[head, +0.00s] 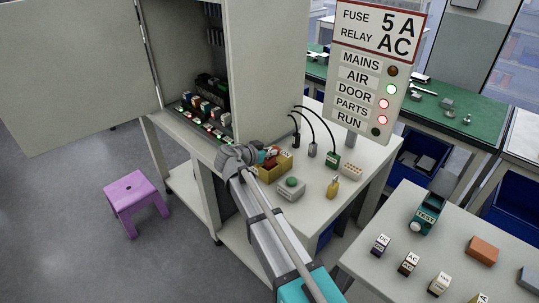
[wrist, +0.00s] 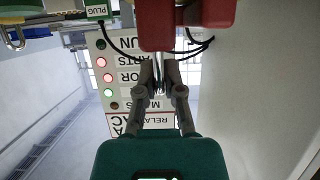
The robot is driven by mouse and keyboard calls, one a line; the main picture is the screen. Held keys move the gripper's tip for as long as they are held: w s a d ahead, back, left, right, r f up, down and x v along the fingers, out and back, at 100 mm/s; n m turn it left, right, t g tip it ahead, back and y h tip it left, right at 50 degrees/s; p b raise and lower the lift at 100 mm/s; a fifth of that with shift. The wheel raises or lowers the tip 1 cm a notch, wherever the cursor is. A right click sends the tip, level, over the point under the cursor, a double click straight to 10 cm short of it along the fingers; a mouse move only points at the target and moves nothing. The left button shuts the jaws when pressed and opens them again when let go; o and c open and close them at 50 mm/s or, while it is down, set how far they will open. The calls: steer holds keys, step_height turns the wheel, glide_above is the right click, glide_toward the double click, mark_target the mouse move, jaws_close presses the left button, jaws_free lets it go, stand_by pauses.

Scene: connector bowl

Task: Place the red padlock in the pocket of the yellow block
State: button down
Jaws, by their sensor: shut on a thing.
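In the wrist view, a red padlock body (wrist: 158,30) shows at the top edge, partly cut off. My gripper (wrist: 159,68) is shut on its metal shackle, with a finger on each side. In the head view, the yellow block (head: 275,171) stands on the white bench just right of my arm's end. Red and dark pieces show at its top, too small to tell whether one is the held padlock. The pocket cannot be made out. My wrist and arm hide part of this area.
An open grey cabinet (head: 268,75) rises behind my arm. Right of the yellow block are a grey box with a green button (head: 291,188), a yellow padlock (head: 332,188) and a green plug (head: 333,158) with cables. A sign panel (head: 372,70) stands behind.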

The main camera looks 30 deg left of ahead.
steer(key=shift+f, duration=0.2)
steer(key=c, duration=0.8)
jaws_free()
steer(key=shift+o, duration=0.2)
steer(key=shift+r, duration=0.25)
steer(key=shift+s+a+r, duration=0.1)
steer(key=shift+s+r, duration=0.05)
steer(key=shift+s, duration=0.15)
steer(key=p+v, duration=0.4)
steer(key=v, duration=0.7)
steer(key=shift+s+p, duration=0.15)
steer(key=shift+p, duration=0.15)
